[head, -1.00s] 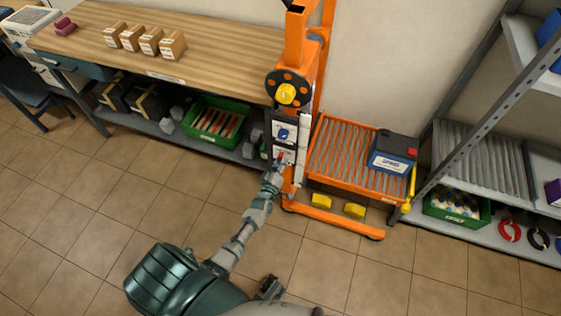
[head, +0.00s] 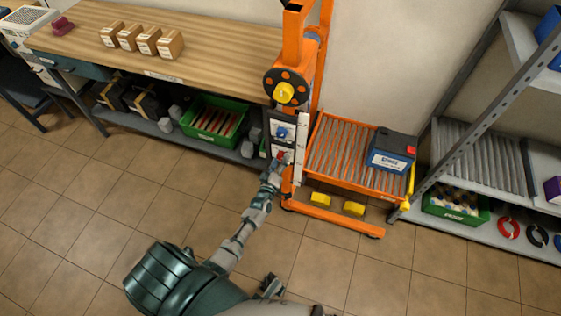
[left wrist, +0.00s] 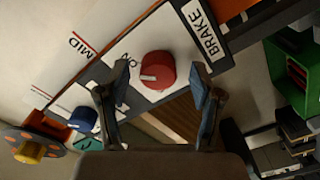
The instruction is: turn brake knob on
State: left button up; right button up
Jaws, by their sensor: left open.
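The red brake knob (left wrist: 158,70) is on a white panel (left wrist: 125,45) of the orange lift, by a BRAKE label (left wrist: 204,27) and an ON label (left wrist: 122,76). Its white mark is on its left side in the left wrist view. My left gripper (left wrist: 152,86) is open, with one finger on each side of the knob; I cannot tell whether they touch it. In the head view, my left gripper (head: 279,164) is at the lower panel and largely covers the knob.
A blue knob (head: 282,132) sits above on the lift, under a yellow-centred wheel (head: 285,92). A roller tray (head: 335,150) with a blue battery (head: 391,151) is to the right. A wooden bench (head: 210,40) stands left. The floor in front is clear.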

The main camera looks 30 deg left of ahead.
pick_arm(q)
jog(key=v, duration=1.1)
jog(key=shift+s+d, duration=0.2)
jog(key=shift+s, duration=0.15)
jog(key=shift+f, duration=0.15)
jog(key=s+d+f+m+g+h+p, duration=0.45)
jog(key=s+d+f+m+g, duration=0.45)
jog(key=f, duration=0.4)
jog(key=s+d+f+m+g+p, duration=0.1)
jog(key=s+f+m+g, duration=0.2)
jog(key=s, duration=0.6)
jog(key=s+d+f+m+g, duration=0.1)
jog(key=s+f+m+g, duration=0.2)
jog(key=s, duration=0.7)
notch_tip(320, 180, down, 2)
jog(key=shift+s+f+g+p, duration=0.1)
jog(key=shift+s+g+p, duration=0.2)
jog(key=shift+g+p, duration=0.15)
pick_arm(e)
jog(key=s+f, duration=0.4)
jog(key=f, duration=1.2)
jog(key=shift+d+f+g, duration=0.15)
jog(key=shift+d+g, duration=0.1)
jog(key=shift+g, duration=0.05)
